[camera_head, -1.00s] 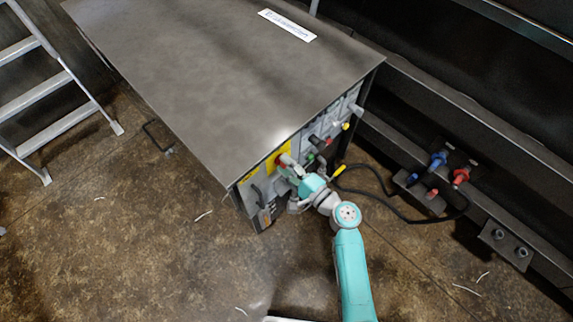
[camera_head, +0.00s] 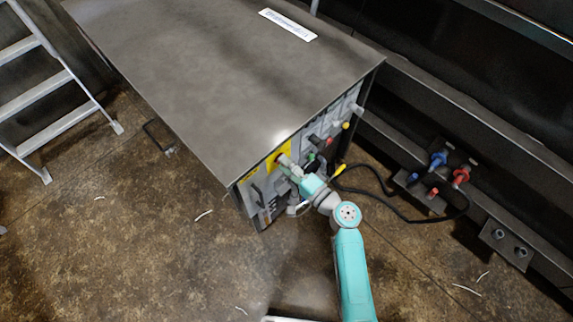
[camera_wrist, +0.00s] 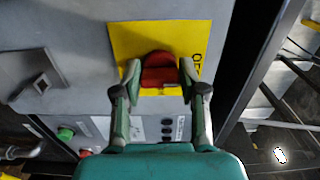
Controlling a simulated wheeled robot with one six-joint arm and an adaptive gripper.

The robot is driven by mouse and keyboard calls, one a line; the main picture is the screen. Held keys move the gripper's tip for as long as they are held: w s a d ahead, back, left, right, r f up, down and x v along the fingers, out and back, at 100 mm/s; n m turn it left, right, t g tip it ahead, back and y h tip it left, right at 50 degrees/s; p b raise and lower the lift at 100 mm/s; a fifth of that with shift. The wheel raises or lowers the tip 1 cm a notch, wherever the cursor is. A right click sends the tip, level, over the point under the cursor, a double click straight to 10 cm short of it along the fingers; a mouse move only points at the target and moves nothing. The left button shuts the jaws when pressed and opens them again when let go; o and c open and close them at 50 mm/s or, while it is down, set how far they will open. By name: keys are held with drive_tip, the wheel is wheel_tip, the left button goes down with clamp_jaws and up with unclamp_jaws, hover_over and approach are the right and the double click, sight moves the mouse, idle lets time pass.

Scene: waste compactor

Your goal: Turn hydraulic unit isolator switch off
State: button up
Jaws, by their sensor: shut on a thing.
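The isolator switch is a red rotary knob (camera_wrist: 160,70) on a yellow plate (camera_wrist: 190,35) on the grey front panel of the hydraulic unit. The plate carries black lettering at its right side, only partly readable. My gripper (camera_wrist: 159,76) has one finger on each side of the red knob and is shut on it. In the head view my gripper (camera_head: 284,164) reaches the yellow plate (camera_head: 271,161) near the panel's upper left. There the gripper mostly hides the knob. The hydraulic unit (camera_head: 220,80) is a large grey box.
A green button (camera_wrist: 65,133) and a red button (camera_wrist: 85,153) sit below left of the plate. A metal latch (camera_wrist: 40,86) is at the left. A black cable (camera_head: 385,212) runs right of my arm, near blue and red couplings (camera_head: 460,176). A ladder (camera_head: 50,90) stands left.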

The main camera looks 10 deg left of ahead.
drive_tip(key=o, duration=1.1)
drive_tip(key=shift+o, duration=0.2)
drive_tip(key=shift+s+d, duration=0.1)
drive_tip(key=v, duration=1.1)
drive_tip(key=shift+s+d, duration=0.3)
drive_tip(key=shift+f, duration=0.1)
